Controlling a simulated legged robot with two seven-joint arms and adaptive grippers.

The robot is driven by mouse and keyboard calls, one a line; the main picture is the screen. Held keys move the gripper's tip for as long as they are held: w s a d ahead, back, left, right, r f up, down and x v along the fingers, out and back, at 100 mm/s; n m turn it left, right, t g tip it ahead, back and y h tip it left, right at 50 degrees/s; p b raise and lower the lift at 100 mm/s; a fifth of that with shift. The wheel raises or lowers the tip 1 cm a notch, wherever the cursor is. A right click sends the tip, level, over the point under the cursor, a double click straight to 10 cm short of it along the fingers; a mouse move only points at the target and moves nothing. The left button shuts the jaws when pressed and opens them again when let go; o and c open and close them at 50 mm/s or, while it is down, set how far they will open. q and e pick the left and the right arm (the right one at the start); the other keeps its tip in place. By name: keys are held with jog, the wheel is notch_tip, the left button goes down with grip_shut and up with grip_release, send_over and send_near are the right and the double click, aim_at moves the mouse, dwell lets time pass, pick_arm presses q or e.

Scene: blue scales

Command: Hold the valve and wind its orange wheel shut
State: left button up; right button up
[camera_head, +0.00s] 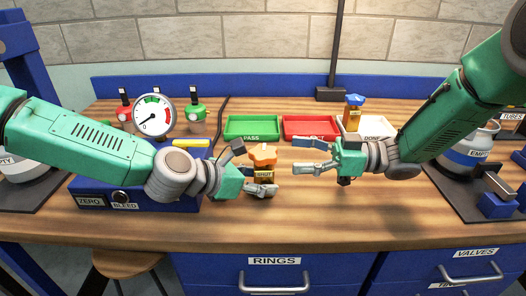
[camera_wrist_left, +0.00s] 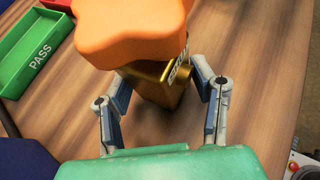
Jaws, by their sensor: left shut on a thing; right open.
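The valve has a brass body (camera_head: 263,175) with a label and an orange lobed wheel (camera_head: 263,155) on top. It stands upright at the middle of the wooden bench. My left gripper (camera_head: 254,170) is shut on the brass body, below the wheel. In the left wrist view the two fingers lie on either side of the brass body (camera_wrist_left: 155,85), and the orange wheel (camera_wrist_left: 130,30) shows above it. My right gripper (camera_head: 304,156) is open and empty, to the right of the valve, its fingers pointing left towards the wheel and apart from it.
A green PASS tray (camera_head: 252,138), a red tray (camera_head: 310,138) and a white DONE tray (camera_head: 350,134) stand behind the valve. A blue-topped valve (camera_head: 355,101) is at the white tray. A blue box with a gauge (camera_head: 154,115) stands at left. The bench front is clear.

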aim_at(262, 151)
jog(key=a, duration=0.8)
jog(key=shift+w, duration=0.3)
jog(key=c, duration=1.2)
